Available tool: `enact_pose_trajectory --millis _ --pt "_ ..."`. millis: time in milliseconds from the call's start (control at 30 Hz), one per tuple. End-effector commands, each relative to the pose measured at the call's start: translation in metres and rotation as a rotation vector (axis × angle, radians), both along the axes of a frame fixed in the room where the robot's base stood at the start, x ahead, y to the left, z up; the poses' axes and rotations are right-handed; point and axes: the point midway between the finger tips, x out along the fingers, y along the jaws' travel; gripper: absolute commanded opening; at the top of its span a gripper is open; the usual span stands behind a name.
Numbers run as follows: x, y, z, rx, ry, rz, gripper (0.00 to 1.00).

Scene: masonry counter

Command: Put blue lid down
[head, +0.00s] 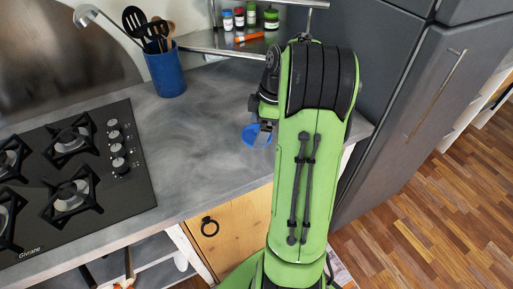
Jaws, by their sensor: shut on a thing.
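The blue lid (252,138) shows in the head view as a flat blue disc over the grey counter, just left of my green arm. My gripper (262,131) is at the lid's upper right part, shut on it. The arm hides part of the right side of the lid. I cannot tell whether the lid touches the counter (205,130) or hangs a little above it.
A gas stove (130,185) fills the counter's left. A blue utensil pot (166,74) with ladles stands at the back. A metal shelf (215,42) holds several jars. A dark grey tall cabinet (410,100) stands right. The counter between stove and lid is clear.

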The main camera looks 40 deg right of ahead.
Motion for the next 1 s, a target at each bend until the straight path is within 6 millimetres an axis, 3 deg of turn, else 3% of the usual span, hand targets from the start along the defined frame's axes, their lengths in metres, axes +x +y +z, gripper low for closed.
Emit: enact_pose_trajectory --millis 33,100,267,600,633,667,900,1000 --pt "0.0 0.001 -0.017 0.004 0.003 0.002 0.66" --pt "0.0 0.001 -0.033 0.003 0.003 0.003 0.66" --pt "0.0 0.001 -0.054 0.0 0.001 0.001 0.66" --pt "0.0 0.0 -0.057 0.0 0.0 0.002 0.66" --pt "0.0 0.0 -0.057 0.0 0.0 0.002 0.96" --pt "0.0 0.0 -0.057 0.0 0.0 0.002 1.0" --pt "0.0 0.0 -0.054 0.0 0.0 0.001 1.0" --pt "-0.001 -0.002 -0.043 -0.003 -0.003 0.0 1.0"
